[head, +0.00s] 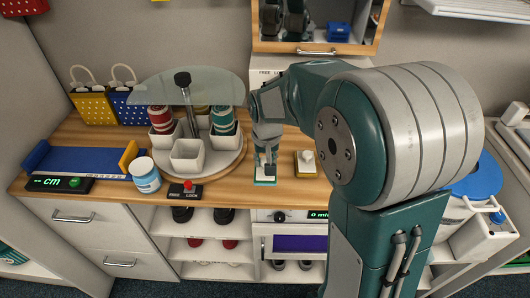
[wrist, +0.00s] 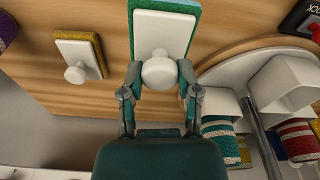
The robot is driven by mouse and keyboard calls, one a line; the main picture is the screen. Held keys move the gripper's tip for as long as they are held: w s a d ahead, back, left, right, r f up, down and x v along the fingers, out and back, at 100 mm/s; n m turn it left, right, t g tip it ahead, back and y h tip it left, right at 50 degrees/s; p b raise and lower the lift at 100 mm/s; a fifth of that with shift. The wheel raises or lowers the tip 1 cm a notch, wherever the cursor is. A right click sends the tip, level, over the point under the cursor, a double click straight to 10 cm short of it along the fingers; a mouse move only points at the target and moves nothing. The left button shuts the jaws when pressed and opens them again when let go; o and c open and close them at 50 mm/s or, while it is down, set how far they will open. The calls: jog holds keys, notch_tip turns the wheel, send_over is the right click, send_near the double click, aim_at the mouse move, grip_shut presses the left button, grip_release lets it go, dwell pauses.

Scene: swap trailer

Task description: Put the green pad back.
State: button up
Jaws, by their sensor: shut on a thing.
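The green pad (head: 265,181) is a white plate with a green layer beneath and a round white knob. In the head view it is at the wooden counter's front edge, right of the round turntable. My gripper (head: 266,168) comes down over it from above. In the wrist view the two fingers (wrist: 160,82) are shut on the knob of the green pad (wrist: 163,35). Whether the pad rests on the counter or hangs just above it, I cannot tell.
A yellow pad (head: 306,164) with a white knob lies just right. The turntable (head: 222,163) bears white cups, several with coloured spools, under a glass disc (head: 180,88). A red-button box (head: 186,190), a jar (head: 146,176) and a blue tray (head: 84,160) stand left.

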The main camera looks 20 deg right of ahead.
jog(key=f, duration=0.3)
jog(key=shift+d+f, duration=0.3)
jog(key=shift+a+f, duration=0.15)
jog(key=shift+f, duration=0.65)
jog(key=shift+f, duration=0.4)
jog(key=o, duration=1.1)
jog(key=r, duration=0.4)
jog(key=s+r, duration=0.1)
jog(key=r, duration=0.6)
jog(key=shift+s+a+r, duration=0.1)
jog(key=shift+s+r, duration=0.05)
jog(key=shift+r, duration=0.2)
jog(key=shift+r, duration=0.1)
